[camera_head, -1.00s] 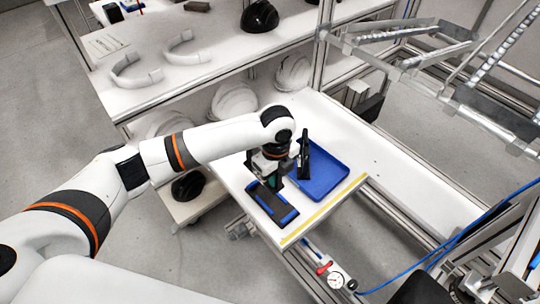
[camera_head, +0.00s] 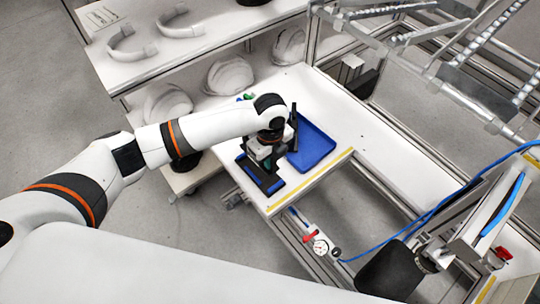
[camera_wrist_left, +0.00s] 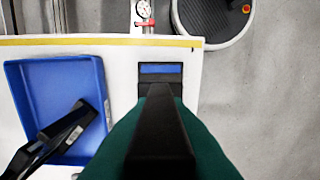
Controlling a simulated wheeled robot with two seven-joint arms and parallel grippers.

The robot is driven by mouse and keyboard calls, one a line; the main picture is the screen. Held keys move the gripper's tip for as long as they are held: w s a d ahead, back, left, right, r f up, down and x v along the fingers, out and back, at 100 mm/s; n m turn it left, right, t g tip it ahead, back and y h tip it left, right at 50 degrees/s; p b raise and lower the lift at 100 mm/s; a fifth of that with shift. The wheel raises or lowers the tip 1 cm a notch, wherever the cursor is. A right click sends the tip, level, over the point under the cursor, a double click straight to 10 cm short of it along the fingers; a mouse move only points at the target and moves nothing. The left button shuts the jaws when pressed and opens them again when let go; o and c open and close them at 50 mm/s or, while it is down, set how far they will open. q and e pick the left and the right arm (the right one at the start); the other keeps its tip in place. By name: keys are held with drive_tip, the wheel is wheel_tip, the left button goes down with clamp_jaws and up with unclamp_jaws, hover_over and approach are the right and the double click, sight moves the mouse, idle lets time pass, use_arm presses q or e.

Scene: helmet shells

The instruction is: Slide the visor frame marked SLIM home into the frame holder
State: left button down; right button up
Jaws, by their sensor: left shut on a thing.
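My left gripper (camera_head: 264,160) is shut on a black bar-like part, likely the visor frame (camera_wrist_left: 160,120). In the left wrist view the part sits between the dark green fingers (camera_wrist_left: 160,150); no SLIM marking is readable. A black-and-blue block, likely the frame holder (camera_head: 277,186), lies at the table's front left. Its blue end also shows in the left wrist view (camera_wrist_left: 160,69), just beyond the held part. The gripper is over the holder; the arm hides much of it, and I cannot tell how far the part is in. My right gripper is not in view.
A blue tray (camera_head: 318,148) lies right of the gripper, with another black part (camera_head: 294,122) standing up at its left side. A yellow strip (camera_head: 310,182) marks the table's front edge. A gauge (camera_head: 320,247) hangs below. White helmet shells (camera_head: 229,75) sit behind.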

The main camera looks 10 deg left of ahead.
use_arm(q)
wheel_tip(320, 180, down, 5)
drive_tip(key=shift+f+b, duration=0.1)
drive_tip(key=shift+b, duration=1.1)
drive_tip(key=shift+f, duration=0.2)
drive_tip(key=shift+r, duration=0.1)
drive_tip(key=shift+p, duration=0.3)
drive_tip(key=shift+p, duration=0.6)
idle(0.5)
